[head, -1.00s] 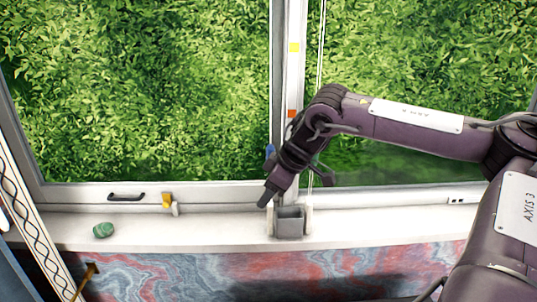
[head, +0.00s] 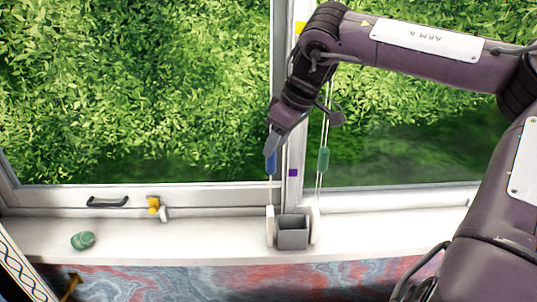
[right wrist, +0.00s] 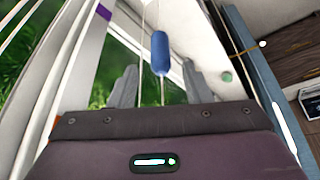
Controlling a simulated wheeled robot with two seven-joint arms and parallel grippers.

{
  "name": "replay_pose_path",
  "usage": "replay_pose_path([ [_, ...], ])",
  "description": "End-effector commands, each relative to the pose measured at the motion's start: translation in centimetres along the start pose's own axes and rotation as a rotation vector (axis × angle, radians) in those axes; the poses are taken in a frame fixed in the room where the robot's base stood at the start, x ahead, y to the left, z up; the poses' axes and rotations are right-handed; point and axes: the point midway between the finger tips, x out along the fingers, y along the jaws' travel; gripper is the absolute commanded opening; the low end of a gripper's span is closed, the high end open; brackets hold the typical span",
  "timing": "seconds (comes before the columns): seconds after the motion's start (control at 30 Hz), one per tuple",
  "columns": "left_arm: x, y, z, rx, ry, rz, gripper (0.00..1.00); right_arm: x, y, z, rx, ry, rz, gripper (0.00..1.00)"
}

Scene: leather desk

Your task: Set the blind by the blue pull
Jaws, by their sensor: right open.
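The blue pull (head: 270,162) is a small upright cylinder on a thin cord, hanging in front of the window frame above the sill. My right gripper (head: 274,146) is just above it in the head view. In the right wrist view, the blue pull (right wrist: 160,53) hangs in line with the gap between the two spread fingers of my right gripper (right wrist: 160,78), with visible space on both sides. A green pull (head: 323,160) hangs on its own cords to the right. The blind itself is not seen. My left gripper is out of view.
A grey open box (head: 292,233) stands on the sill below, between white cord holders. A green stone (head: 83,240), black handle (head: 108,202) and yellow latch (head: 153,204) are left.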

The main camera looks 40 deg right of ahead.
Motion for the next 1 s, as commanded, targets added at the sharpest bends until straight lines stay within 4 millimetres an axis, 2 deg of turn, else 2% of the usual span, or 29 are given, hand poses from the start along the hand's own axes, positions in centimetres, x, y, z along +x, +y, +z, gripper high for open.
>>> replay_pose_path([
  [0.17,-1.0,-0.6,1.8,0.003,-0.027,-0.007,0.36,3.0,-0.1,0.1,0.000,-0.005,-0.003,0.44],
  [0.33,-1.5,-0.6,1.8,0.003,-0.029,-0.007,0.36,5.2,0.0,0.1,0.000,-0.004,-0.002,0.44],
  [0.5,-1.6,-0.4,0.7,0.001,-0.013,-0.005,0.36,6.2,0.0,0.1,0.000,-0.001,-0.001,0.44],
  [0.73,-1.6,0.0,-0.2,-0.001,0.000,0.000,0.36,6.3,0.0,0.1,0.000,0.000,0.000,0.44],
  [1.0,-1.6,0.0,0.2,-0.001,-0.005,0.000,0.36,6.2,0.0,0.1,0.000,0.000,0.000,0.09],
])
